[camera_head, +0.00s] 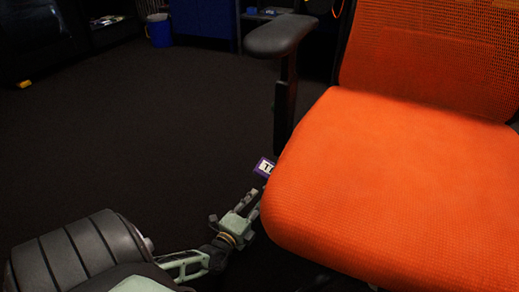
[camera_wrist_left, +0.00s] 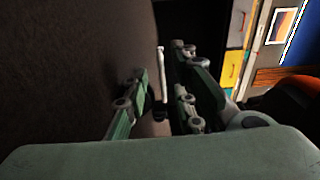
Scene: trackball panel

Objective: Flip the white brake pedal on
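A thin white bar with a dark lower end, which looks like the white brake pedal (camera_wrist_left: 161,72), shows in the left wrist view. It lies in line with the gap between the fingers of my left gripper (camera_wrist_left: 160,95). The fingers stand apart, with space on both sides of the bar; I cannot tell whether either touches it. In the head view my left gripper (camera_head: 248,207) is low, beside the front left edge of the orange chair seat. The pedal cannot be made out there. My right gripper is out of view.
The orange office chair (camera_head: 400,180) with its dark armrest (camera_head: 282,36) fills the right side. A small purple-edged label (camera_head: 264,168) shows beside the seat. A blue bin (camera_head: 159,30) stands at the back.

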